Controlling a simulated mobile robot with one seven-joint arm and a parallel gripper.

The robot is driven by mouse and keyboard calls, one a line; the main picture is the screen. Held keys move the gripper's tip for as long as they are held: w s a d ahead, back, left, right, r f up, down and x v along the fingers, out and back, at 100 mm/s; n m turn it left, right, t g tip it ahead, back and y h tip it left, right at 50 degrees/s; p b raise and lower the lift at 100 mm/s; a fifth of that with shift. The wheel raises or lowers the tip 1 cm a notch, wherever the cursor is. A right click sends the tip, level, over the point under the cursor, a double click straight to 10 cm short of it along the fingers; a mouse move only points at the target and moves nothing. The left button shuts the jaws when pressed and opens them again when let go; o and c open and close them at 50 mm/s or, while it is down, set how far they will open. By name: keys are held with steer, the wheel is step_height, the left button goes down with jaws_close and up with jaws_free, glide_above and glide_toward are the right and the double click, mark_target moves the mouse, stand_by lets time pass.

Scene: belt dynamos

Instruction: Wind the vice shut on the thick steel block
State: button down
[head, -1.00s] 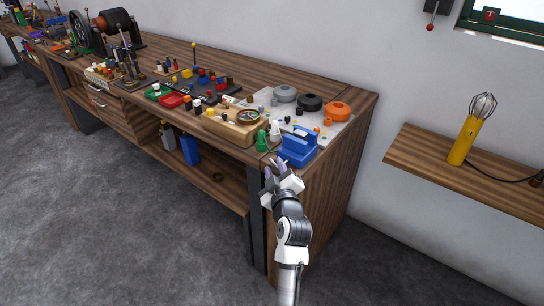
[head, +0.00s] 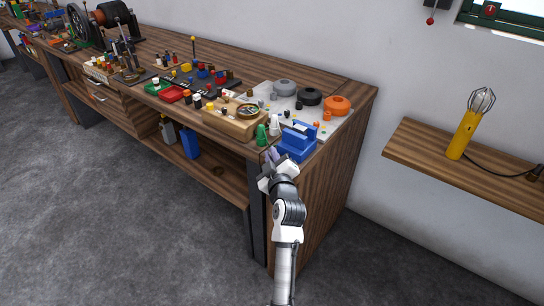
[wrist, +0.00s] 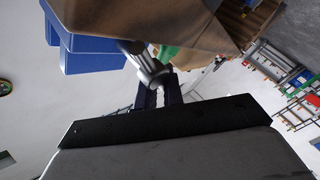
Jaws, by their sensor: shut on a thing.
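The blue vice (head: 298,143) stands at the front right corner of the workbench. It also shows in the wrist view as blue blocks (wrist: 90,55) at the upper left. A silver metal handle (wrist: 146,66) sticks out towards my gripper in the wrist view. My gripper (head: 271,158) is at the bench's front edge, just left of and below the vice. In the wrist view its dark fingers (wrist: 158,92) are shut on the end of this handle. I cannot make out the steel block or the jaw gap.
Green and white cone-shaped pieces (head: 262,135) stand just left of the vice. Behind are a wooden tray (head: 232,125) and a pale board with grey, black and orange round knobs (head: 337,106). A shelf with a yellow lamp (head: 465,135) is at right. The floor in front is clear.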

steer(key=shift+f+b, duration=0.25)
steer(key=shift+b, duration=0.65)
